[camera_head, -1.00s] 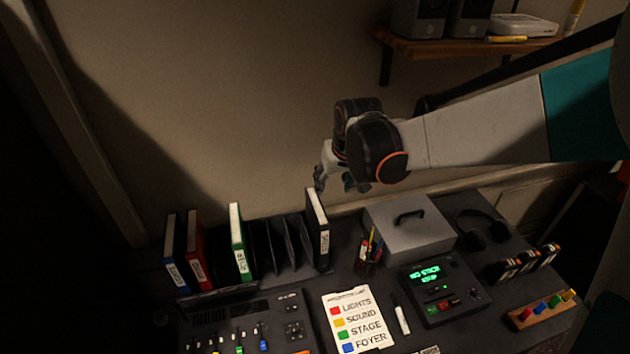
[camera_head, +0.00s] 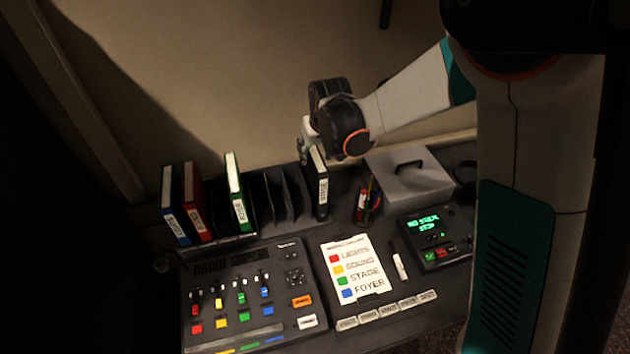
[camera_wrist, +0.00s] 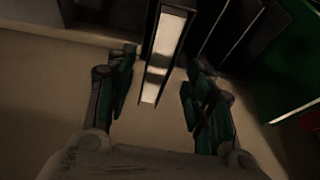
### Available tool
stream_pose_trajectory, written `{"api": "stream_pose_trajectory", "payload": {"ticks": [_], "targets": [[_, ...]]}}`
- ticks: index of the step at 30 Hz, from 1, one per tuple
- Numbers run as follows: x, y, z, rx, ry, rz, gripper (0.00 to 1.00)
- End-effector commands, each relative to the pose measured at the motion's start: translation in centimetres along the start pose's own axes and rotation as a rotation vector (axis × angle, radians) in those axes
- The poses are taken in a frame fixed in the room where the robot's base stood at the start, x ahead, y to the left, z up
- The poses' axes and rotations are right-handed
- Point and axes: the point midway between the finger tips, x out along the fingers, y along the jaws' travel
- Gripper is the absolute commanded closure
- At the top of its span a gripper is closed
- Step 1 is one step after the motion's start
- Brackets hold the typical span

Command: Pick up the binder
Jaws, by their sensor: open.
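The black binder (camera_head: 322,193) with a white spine label stands upright at the right end of the desk rack. My gripper (camera_head: 305,153) is at its top edge in the head view, with the fingers partly hidden there. In the wrist view my gripper (camera_wrist: 158,92) is open. The binder's top (camera_wrist: 165,55), dark covers with pale pages between, reaches between the two fingers, with a visible gap on both sides. A green binder (camera_head: 236,195), a red binder (camera_head: 197,202) and a blue binder (camera_head: 173,204) stand to the left in the rack.
Empty rack dividers (camera_head: 275,200) stand between the green and black binders. A pen cup (camera_head: 367,200) and a grey box with a handle (camera_head: 408,180) are close on the right. The wall is behind. A mixing console (camera_head: 245,295) and a label card (camera_head: 356,268) lie in front.

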Motion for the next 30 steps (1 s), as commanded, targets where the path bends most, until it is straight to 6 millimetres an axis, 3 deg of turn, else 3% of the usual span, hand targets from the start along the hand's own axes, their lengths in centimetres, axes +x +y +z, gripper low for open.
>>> {"api": "stream_pose_trajectory", "payload": {"ticks": [6,9,30], "targets": [[3.4,0.2,-0.1,0.000,0.000,0.000,0.52],[4.2,0.2,-0.1,0.000,0.000,0.000,0.52],[4.5,0.2,0.1,0.000,0.000,0.000,0.52]]}}
